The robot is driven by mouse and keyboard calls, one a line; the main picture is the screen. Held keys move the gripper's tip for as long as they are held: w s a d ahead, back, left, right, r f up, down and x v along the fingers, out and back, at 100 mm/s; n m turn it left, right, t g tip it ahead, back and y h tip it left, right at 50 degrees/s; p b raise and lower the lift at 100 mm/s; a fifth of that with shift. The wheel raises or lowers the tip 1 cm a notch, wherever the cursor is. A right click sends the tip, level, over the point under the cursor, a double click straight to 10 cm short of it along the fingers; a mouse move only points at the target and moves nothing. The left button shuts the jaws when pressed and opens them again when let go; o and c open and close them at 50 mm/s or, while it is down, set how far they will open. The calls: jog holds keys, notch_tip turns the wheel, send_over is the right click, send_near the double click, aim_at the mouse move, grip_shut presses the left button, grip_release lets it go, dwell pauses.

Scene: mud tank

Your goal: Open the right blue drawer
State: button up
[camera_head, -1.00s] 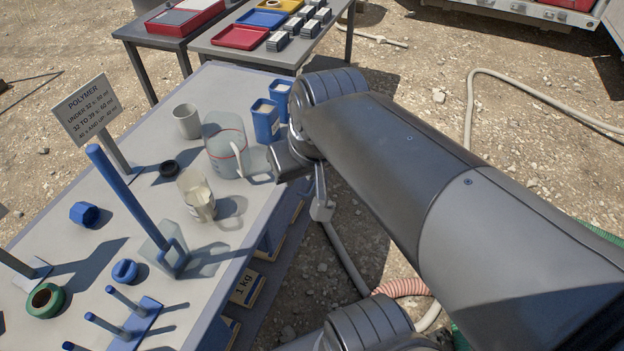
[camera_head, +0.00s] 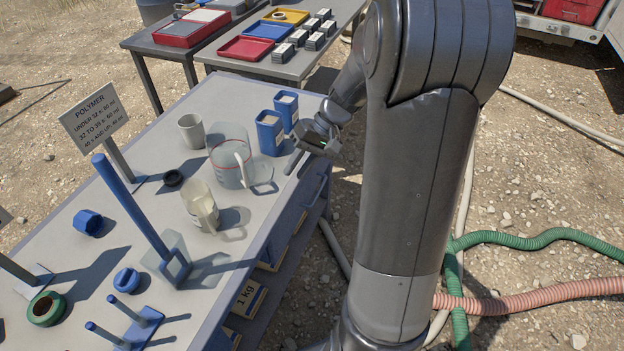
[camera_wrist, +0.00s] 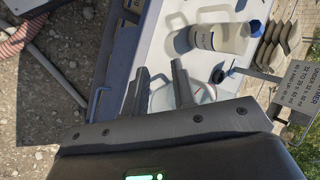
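The table's side facing my arm has blue drawer fronts. The right blue drawer (camera_head: 314,190) shows under the tabletop's far right end, partly hidden by my arm, and looks closed. My gripper (camera_head: 306,150) is by the table edge, above the drawer and near the blue containers. In the wrist view my gripper (camera_wrist: 160,80) has two dark fingers spread apart with nothing between them. Its fingers are over the tabletop edge, apart from the handle.
A clear measuring jug (camera_head: 230,160), a cream jug (camera_head: 201,208) and two blue containers (camera_head: 271,132) stand on the table (camera_head: 105,262). Yellow-labelled 1 kg packs (camera_head: 248,297) sit below it. Hoses (camera_head: 540,240) lie on the gravel at right.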

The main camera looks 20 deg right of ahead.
jog(key=w+d+f+m+y, duration=0.1)
jog(key=w+d+f+y, duration=0.3)
jog(key=f, duration=0.3)
jog(key=m+t+y, duration=0.3)
jog(key=m+t, duration=0.4)
jog(key=t, duration=0.8)
send_near(319, 190)
jog(key=x, duration=1)
jog(key=shift+f, duration=0.3)
jog(key=shift+c, duration=0.6)
grip_shut()
